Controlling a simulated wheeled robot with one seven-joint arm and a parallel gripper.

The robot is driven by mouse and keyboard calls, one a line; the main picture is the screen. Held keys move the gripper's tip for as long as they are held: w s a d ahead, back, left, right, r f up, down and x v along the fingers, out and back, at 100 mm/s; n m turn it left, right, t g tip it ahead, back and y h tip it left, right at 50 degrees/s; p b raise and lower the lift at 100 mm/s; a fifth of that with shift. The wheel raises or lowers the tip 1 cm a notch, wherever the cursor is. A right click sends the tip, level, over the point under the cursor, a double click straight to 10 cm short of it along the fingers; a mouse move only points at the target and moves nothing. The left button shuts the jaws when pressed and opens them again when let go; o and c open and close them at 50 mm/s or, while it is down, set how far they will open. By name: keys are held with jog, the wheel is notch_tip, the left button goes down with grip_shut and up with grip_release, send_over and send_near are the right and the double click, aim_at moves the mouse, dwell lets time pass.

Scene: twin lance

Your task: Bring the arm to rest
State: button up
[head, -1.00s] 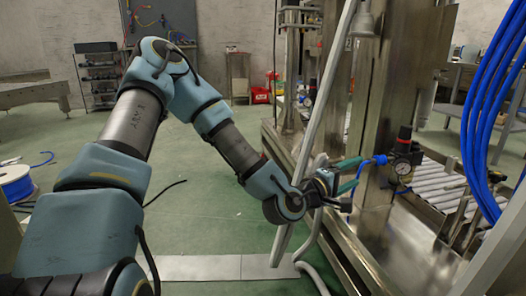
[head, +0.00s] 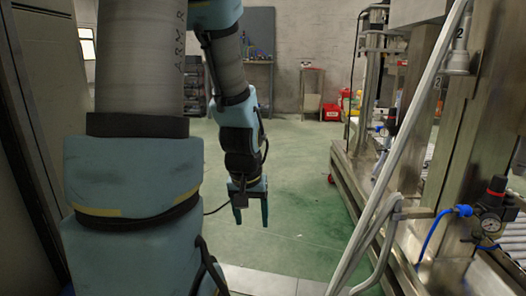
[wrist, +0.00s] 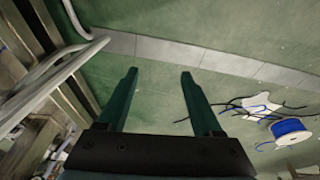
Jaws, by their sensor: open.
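My arm rises at the left of the head view and bends down so that my gripper (head: 251,213) hangs with its fingers pointing to the floor. The two green fingers are spread apart with nothing between them. The wrist view shows the same open gripper (wrist: 158,98) over bare green floor (wrist: 150,75). The gripper touches nothing that I can see.
A blue cable spool (wrist: 288,128) and dark cables (wrist: 240,107) lie on the floor. The floor behind the gripper is clear.

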jog(key=s+a+r+g, duration=0.1)
jog(key=s+a+r, duration=0.2)
jog(key=a+r, duration=0.1)
notch_tip(320, 180, up, 37)
jog(key=p, duration=3.8)
jog(key=shift+s+n, duration=0.15)
jog(key=shift+n, duration=0.15)
jog(key=shift+c, duration=0.3)
